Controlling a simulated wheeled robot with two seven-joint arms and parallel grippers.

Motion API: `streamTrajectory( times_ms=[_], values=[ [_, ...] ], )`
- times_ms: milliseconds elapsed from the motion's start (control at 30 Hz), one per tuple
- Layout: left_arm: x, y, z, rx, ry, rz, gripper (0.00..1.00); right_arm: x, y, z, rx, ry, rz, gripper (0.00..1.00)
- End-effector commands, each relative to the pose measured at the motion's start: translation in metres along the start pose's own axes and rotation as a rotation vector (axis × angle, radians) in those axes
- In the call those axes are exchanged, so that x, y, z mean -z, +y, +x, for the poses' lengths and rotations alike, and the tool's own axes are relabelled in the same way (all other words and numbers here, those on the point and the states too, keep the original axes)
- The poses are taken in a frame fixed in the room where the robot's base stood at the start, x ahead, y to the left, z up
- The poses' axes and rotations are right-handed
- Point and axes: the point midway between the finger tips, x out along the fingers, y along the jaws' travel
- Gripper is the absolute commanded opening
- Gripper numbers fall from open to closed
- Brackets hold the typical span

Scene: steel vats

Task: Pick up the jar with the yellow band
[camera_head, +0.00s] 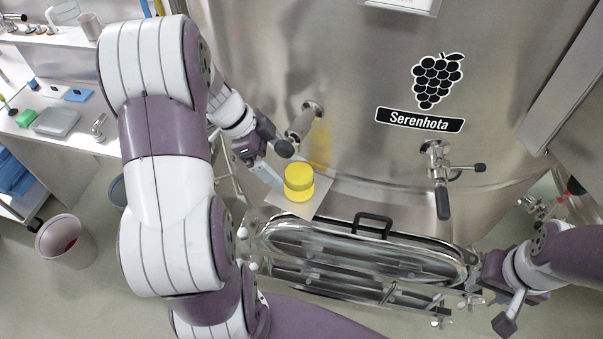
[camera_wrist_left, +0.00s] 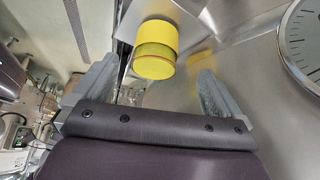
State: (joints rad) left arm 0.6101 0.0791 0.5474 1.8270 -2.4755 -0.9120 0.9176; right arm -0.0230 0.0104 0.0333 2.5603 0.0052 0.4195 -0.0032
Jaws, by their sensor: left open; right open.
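The jar with the yellow band (camera_head: 299,184) has a yellow lid and stands on a small pale plate (camera_head: 309,209) beside the vat. My left gripper (camera_head: 273,163) is at the upper left of the jar, close to it. In the left wrist view the jar (camera_wrist_left: 156,50) shows just ahead of the gap between the spread fingers of my left gripper (camera_wrist_left: 155,76), apart from them. My left gripper is open and empty. My right gripper (camera_head: 489,309) is open at the lower right, far from the jar.
A steel vat (camera_head: 350,60) with a grape label (camera_head: 437,82) fills the back. A tap (camera_head: 306,120) sticks out close above the jar; another tap (camera_head: 438,160) is further right. A hatch with a black handle (camera_head: 372,224) lies below. A round gauge (camera_wrist_left: 303,42) shows in the wrist view.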

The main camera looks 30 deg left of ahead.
Motion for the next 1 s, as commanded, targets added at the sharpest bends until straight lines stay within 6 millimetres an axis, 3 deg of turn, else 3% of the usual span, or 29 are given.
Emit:
streamTrajectory(
  times_ms=[433, 700, 767, 900, 967, 1000],
  values=[
    [0.008, 0.007, 0.069, 0.001, 0.001, 0.002, 0.99, 0.003, 0.0, -0.02, 0.0, 0.0, 0.0, 0.49],
    [0.007, 0.007, 0.078, 0.003, 0.001, 0.001, 0.99, 0.002, 0.0, -0.02, 0.0, 0.0, 0.0, 0.49],
    [0.007, 0.007, 0.078, 0.003, 0.001, 0.001, 0.83, 0.002, 0.0, -0.02, 0.0, 0.0, 0.0, 0.49],
    [0.007, 0.007, 0.077, 0.003, 0.0, 0.001, 0.38, 0.002, 0.0, -0.02, 0.0, 0.0, 0.0, 0.49],
    [0.007, 0.007, 0.077, 0.004, 0.001, 0.002, 0.22, 0.002, 0.0, -0.02, 0.0, 0.0, 0.0, 0.49],
    [0.007, 0.007, 0.077, 0.004, 0.001, 0.002, 0.22, 0.002, 0.0, -0.02, 0.0, 0.0, 0.0, 0.49]
  ],
)
